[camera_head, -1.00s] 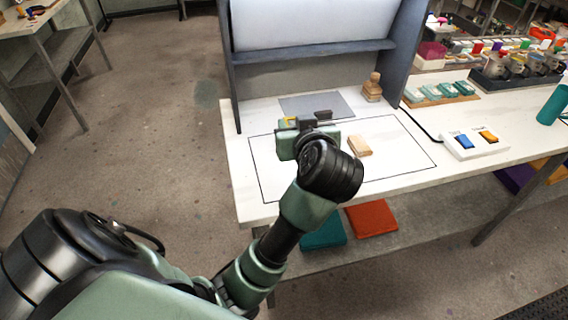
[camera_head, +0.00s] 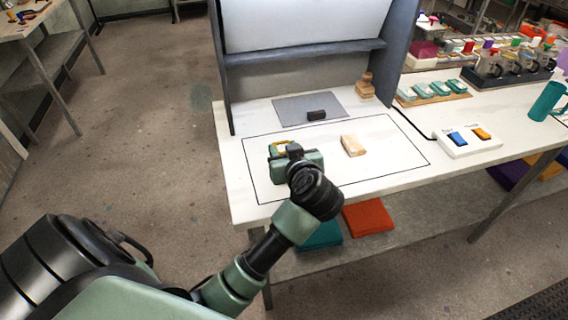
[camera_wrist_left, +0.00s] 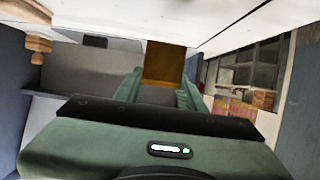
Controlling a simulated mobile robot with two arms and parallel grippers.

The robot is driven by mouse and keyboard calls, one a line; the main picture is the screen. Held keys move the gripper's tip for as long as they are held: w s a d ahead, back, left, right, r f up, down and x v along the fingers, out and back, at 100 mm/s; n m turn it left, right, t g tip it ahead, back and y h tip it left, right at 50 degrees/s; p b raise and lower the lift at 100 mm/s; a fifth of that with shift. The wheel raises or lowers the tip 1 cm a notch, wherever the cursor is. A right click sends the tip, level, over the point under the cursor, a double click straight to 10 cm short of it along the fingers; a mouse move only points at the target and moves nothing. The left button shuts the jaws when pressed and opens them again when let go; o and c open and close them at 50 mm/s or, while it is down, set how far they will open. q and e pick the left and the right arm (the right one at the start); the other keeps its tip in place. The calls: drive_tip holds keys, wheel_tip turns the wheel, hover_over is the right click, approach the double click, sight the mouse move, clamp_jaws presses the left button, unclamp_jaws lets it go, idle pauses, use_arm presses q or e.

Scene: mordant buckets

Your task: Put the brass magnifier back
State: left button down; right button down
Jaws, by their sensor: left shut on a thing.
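My left gripper (camera_head: 282,150) is over the white tabletop, inside the left part of a black outlined rectangle. It is shut on a brass-yellow piece, the brass magnifier (camera_head: 279,147), which the gripper partly hides in the head view. In the left wrist view, the magnifier (camera_wrist_left: 164,66) shows as a flat brass-coloured face between the two green fingers (camera_wrist_left: 160,92). I cannot tell whether it touches the table. My right gripper is in neither view.
A grey mat (camera_head: 290,108) behind the gripper bears a dark block (camera_head: 316,115). A pale wooden block (camera_head: 352,145) lies right of the gripper. A wooden stamp (camera_head: 365,88) stands by the booth's right wall (camera_head: 398,50). A switch box (camera_head: 467,141) sits farther right.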

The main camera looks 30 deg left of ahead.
use_arm(q)
drive_tip(key=shift+f, duration=2.35)
drive_tip(key=c, duration=0.9)
unclamp_jaws()
drive_tip(key=shift+f, duration=0.1)
drive_tip(key=shift+o, duration=0.2)
drive_tip(key=shift+s+d+r, duration=0.1)
drive_tip(key=shift+d+r, duration=0.05)
drive_tip(key=shift+r, duration=0.05)
drive_tip(key=v, duration=1.1)
drive_tip(key=shift+s+d+r+b, duration=0.2)
drive_tip(key=shift+d+b, duration=0.1)
drive_tip(key=shift+b, duration=0.05)
